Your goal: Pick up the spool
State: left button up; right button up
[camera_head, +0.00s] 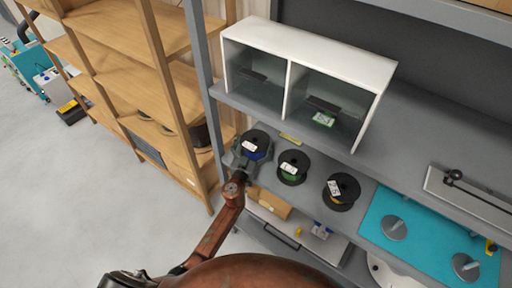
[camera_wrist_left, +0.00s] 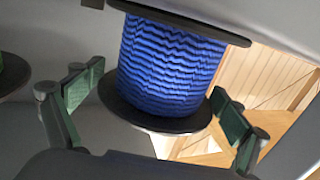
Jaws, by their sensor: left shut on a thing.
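A spool with black flanges and blue cable (camera_head: 255,143) is at the left end of a row of spools on the grey shelf. In the left wrist view the blue spool (camera_wrist_left: 172,65) fills the middle, a little tilted in the picture. My left gripper (camera_head: 246,160) reaches it from the front and is shut on it. In the wrist view its green-padded fingers (camera_wrist_left: 155,105) stand on either side of the spool. Whether the spool is clear of the shelf is hard to tell. My right gripper is not in view.
A green-cable spool (camera_head: 293,167) and a dark-wound spool (camera_head: 342,191) stand to the right. A white cabinet (camera_head: 310,47) sits on the shelf above. A grey post (camera_head: 201,70) and a wooden rack (camera_head: 150,60) are close on the left. A teal mat (camera_head: 430,240) lies further right.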

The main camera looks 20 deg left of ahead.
pick_arm(q)
jog(key=shift+r, duration=0.15)
jog(key=shift+r+p, duration=0.3)
jog(key=shift+r, duration=0.15)
jog(key=r, duration=0.1)
jog(key=r+p, duration=0.2)
jog(key=shift+s+a+r, duration=0.15)
jog(key=shift+s+r, duration=0.15)
jog(key=s+r+p, duration=0.1)
jog(key=s+a+r+p, duration=0.1)
jog(key=s+r, duration=0.2)
jog(key=r, duration=0.1)
jog(key=shift+s+a+r+p, duration=0.25)
jog(key=shift+a+p, duration=0.1)
jog(key=shift+p, duration=0.05)
jog(key=s+a+r, duration=0.3)
jog(key=s, duration=0.4)
jog(key=shift+s, duration=0.4)
jog(key=shift+a, duration=0.1)
